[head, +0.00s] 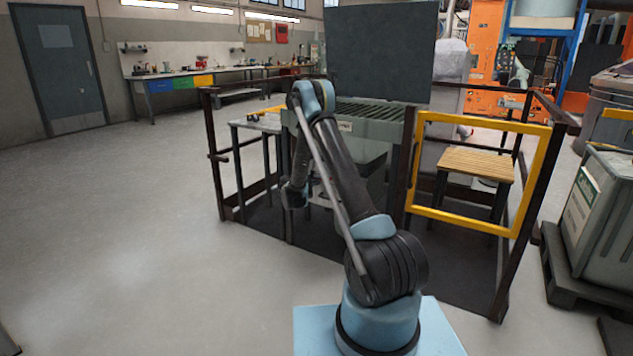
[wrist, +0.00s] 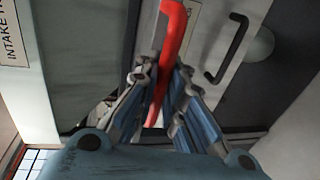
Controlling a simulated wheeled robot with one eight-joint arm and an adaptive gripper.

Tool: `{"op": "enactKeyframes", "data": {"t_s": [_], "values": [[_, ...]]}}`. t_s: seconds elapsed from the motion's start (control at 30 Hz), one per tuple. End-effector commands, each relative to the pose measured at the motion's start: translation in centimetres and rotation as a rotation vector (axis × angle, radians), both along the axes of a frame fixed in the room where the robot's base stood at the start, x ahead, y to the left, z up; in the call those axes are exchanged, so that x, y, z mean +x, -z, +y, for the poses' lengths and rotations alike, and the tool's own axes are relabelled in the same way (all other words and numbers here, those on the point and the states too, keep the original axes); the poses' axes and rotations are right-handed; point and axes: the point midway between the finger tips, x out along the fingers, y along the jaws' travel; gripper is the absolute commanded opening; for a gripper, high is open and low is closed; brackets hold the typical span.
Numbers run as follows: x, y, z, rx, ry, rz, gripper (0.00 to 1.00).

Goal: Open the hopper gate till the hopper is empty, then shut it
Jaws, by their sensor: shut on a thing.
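In the wrist view my gripper (wrist: 160,82) is shut on a red handle (wrist: 172,38), which runs between its fingers. The handle's lower end is partly hidden by the fingers. A pale panel beside it carries a partly cut-off label (wrist: 12,38) reading "INTAKE H...". In the head view the grey-green hopper (head: 375,128) with a slatted top stands behind my arm. My arm hides part of its front, and the gripper's fingers cannot be made out there. Neither view shows the hopper's contents or how far the gate is open.
A black handle (wrist: 228,48) sits on the grey plate near the red one. A dark panel (head: 380,50) rises above the hopper. Brown railings and a yellow frame gate (head: 480,224) enclose a wooden-topped stool (head: 476,164). A bin (head: 605,220) stands right; left floor is clear.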

Motion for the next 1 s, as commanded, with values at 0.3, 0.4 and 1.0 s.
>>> {"op": "enactKeyframes", "data": {"t_s": [0.3, 0.4, 1.0], "values": [[-0.2, 0.1, -0.6, 0.000, 0.011, 0.002, 0.31], [-0.1, 0.0, -0.6, 0.000, 0.010, 0.001, 0.31], [-6.3, -1.5, 4.3, 0.000, 0.005, 0.001, 0.31]]}}
